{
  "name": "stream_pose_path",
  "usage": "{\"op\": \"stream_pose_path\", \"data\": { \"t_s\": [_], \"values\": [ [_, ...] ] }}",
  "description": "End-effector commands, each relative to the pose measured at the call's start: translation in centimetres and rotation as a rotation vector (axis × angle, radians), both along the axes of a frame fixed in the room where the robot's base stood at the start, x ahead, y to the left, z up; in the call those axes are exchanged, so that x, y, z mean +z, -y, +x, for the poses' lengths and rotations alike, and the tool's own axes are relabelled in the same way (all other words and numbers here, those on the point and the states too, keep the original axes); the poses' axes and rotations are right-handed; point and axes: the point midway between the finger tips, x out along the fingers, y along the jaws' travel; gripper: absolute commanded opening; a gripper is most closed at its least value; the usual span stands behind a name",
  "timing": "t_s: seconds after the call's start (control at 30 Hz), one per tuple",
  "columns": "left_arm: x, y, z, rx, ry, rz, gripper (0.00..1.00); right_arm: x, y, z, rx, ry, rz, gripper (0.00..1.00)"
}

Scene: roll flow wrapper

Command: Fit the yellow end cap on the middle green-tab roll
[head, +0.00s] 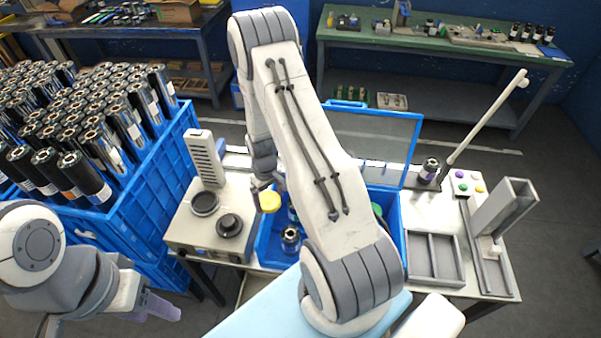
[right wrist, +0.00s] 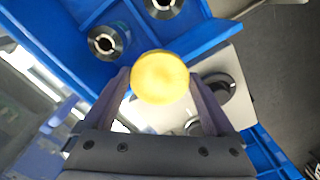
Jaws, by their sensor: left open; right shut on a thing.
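The round yellow end cap (head: 270,201) is between the fingers of my right gripper (head: 268,187), above the left part of the blue bin. In the right wrist view, the cap (right wrist: 160,77) sits between the fingertips of my right gripper (right wrist: 160,92). A dark roll with a hollow core (head: 291,238) stands in the bin below the cap. It also shows in the right wrist view (right wrist: 106,42), apart from the cap. A green piece (head: 377,209) shows at the bin's right side. My arm hides the bin's middle. My left gripper (head: 162,306) is open and empty at lower left.
The blue bin (head: 262,245) has its lid raised behind. Left of it is a grey bench unit (head: 180,232) with two dark round fixtures. At right are a grey divided tray (head: 434,258) and a button box (head: 467,183). A full roll crate (head: 150,215) stands at left.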

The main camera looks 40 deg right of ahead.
Motion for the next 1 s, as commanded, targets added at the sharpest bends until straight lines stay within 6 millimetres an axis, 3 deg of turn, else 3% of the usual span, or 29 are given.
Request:
{"op": "stream_pose_path", "data": {
  "t_s": [0.03, 0.1, 0.3, 0.63, 1.0],
  "values": [
    [2.8, 0.0, 0.0, -0.001, 0.000, 0.000, 0.50, 1.1, 2.3, -0.2, -0.009, -0.005, 0.002, 0.39],
    [4.2, 0.0, 0.0, -0.002, 0.000, 0.000, 0.50, 0.7, 4.8, -0.4, -0.002, -0.005, 0.002, 0.39],
    [6.2, 0.0, 0.0, -0.003, 0.000, 0.000, 0.50, -0.5, 9.0, -1.4, 0.014, -0.003, 0.001, 0.39],
    [5.0, 0.0, 0.0, -0.004, 0.000, 0.001, 0.50, -2.5, 9.7, -1.6, 0.019, -0.001, 0.000, 0.39],
    [2.5, 0.0, 0.0, -0.004, 0.000, 0.001, 0.50, -6.1, 9.7, -1.5, 0.019, -0.001, 0.000, 0.39]
  ]
}}
